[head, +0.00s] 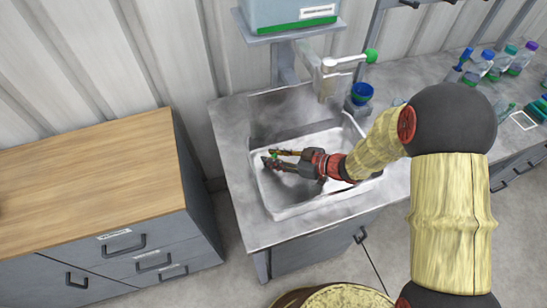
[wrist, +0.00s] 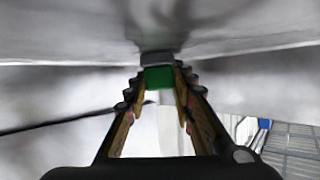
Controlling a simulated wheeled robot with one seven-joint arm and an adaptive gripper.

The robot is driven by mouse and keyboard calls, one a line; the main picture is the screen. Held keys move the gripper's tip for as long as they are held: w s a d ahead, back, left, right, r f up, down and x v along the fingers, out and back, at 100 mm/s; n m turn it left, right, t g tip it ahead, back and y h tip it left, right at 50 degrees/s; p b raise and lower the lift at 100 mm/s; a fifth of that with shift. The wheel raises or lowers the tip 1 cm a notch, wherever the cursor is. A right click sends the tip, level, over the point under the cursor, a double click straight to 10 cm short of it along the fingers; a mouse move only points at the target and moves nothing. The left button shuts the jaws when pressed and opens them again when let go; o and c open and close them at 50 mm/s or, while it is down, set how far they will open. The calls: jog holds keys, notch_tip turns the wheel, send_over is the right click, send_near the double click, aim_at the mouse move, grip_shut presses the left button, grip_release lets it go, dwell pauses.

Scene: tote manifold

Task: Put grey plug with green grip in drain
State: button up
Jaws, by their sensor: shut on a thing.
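My gripper (head: 272,160) reaches into the sink (head: 265,205) from the right, with its fingers pointing left. In the wrist view my gripper (wrist: 160,82) is shut on the plug's green grip (wrist: 159,77). The plug's grey body (wrist: 157,58) shows just beyond the fingertips, close to a grey metal surface. In the head view only a small green spot of the grip (head: 275,156) shows between the fingertips. The drain cannot be made out in either view. I cannot tell whether the plug touches the sink.
A tap (head: 335,65) with a green knob (head: 371,56) stands behind the sink. A blue cup (head: 361,93) is at the back right rim. Several bottles (head: 487,62) stand on the counter at right. A wooden-topped cabinet (head: 90,180) is at left.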

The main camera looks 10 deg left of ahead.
jog(key=o, duration=1)
jog(key=shift+c, duration=0.2)
jog(key=shift+o, duration=0.3)
jog(key=shift+d+r, duration=0.15)
jog(key=shift+d, duration=0.1)
jog(key=p+v, duration=0.2)
jog(key=v, duration=0.5)
jog(key=shift+s, duration=0.1)
